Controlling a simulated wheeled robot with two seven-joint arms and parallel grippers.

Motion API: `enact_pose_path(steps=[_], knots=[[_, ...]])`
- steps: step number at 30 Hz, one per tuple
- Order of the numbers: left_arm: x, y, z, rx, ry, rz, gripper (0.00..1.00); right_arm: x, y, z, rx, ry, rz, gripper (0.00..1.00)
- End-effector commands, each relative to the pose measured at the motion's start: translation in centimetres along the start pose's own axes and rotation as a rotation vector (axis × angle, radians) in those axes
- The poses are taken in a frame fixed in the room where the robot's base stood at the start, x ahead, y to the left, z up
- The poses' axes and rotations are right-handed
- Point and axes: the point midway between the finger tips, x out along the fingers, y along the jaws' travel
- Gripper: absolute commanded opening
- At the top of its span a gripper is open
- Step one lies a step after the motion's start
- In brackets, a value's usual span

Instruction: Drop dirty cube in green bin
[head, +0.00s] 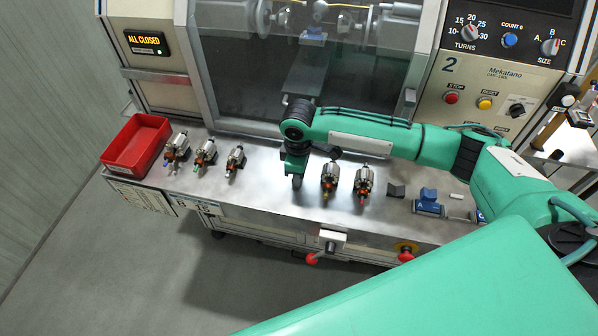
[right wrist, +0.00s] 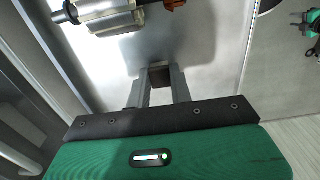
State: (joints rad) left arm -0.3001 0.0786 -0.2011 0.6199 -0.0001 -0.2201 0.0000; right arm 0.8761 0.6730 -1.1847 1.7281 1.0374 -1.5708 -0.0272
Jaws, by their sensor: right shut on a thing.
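My right gripper (head: 297,180) hangs over the steel bench, left of two armatures, in the head view. In the right wrist view the gripper (right wrist: 161,78) is shut on a small dark brown cube (right wrist: 159,75) between its fingertips. In the head view the cube is too hidden to make out. I cannot tell if it touches the bench. No green bin shows in either view; the only bin is a red one (head: 137,144) at the bench's left end, apart from the gripper. My left gripper is not in view.
Three armatures (head: 205,153) stand right of the red bin, and two more (head: 330,178) stand right of my gripper. A dark block (head: 396,190) and a blue part (head: 428,201) sit further right. The winding machine's glass door (head: 250,75) rises behind. Bare bench (head: 265,172) lies left of the gripper.

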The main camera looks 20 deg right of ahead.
Motion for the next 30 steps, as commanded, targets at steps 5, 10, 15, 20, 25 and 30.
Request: enact_pose_path(steps=[5,10,15,20,25,30], knots=[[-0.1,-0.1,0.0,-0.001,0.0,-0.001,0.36,0.2,0.0,0.0,0.0,0.0,0.0,0.37],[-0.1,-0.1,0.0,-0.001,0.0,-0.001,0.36,0.2,0.0,0.0,0.0,0.0,0.0,0.43],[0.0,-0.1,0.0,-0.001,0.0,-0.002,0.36,0.1,0.0,0.0,0.0,0.0,0.0,0.43],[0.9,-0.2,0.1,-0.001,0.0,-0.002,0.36,-1.4,0.1,-0.1,0.0,0.004,0.001,0.43],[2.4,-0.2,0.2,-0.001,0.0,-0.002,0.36,-4.7,0.1,-0.1,-0.001,0.005,0.003,0.43],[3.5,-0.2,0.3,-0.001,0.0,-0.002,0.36,-8.4,0.1,-0.1,-0.001,0.005,0.003,0.43]])
